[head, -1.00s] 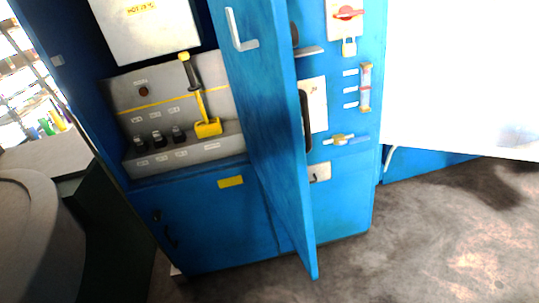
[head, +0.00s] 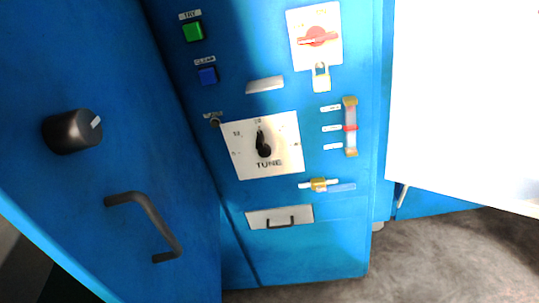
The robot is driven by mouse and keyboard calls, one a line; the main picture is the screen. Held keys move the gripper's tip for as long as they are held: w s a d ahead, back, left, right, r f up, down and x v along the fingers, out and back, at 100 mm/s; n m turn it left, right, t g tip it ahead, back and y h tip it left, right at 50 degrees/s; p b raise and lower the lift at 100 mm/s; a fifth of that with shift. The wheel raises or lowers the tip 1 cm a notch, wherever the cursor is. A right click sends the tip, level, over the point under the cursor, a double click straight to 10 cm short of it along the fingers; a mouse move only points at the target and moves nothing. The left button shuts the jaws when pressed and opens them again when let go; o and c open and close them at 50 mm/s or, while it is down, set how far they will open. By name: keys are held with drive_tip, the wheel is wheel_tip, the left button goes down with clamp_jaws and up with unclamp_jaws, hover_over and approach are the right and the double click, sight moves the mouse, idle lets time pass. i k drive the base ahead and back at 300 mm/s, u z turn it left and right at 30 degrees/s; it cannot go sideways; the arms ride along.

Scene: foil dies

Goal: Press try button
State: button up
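The try button is a green square button (head: 193,31) at the upper left of the blue panel, under a small label reading TRY. A blue square button (head: 208,75) with its own label sits just below it. The panel (head: 270,105) faces me and the green button is uncovered. My gripper does not show in the head view, so its place relative to the button cannot be seen.
An open blue door (head: 110,190) with a black knob (head: 72,131) and handle (head: 146,222) fills the left side. The panel also carries a TUNE dial (head: 263,146), red switch (head: 317,37) and padlock (head: 321,78). Grey floor (head: 430,250) is clear at lower right.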

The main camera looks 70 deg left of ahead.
sight(193, 31)
drive_tip(key=u, duration=0.05)
drive_tip(key=i, duration=2)
drive_tip(key=u, duration=2.9)
drive_tip(key=i, duration=0.5)
drive_tip(key=z, duration=0.1)
drive_tip(key=k, duration=0.5)
drive_tip(key=u, duration=0.05)
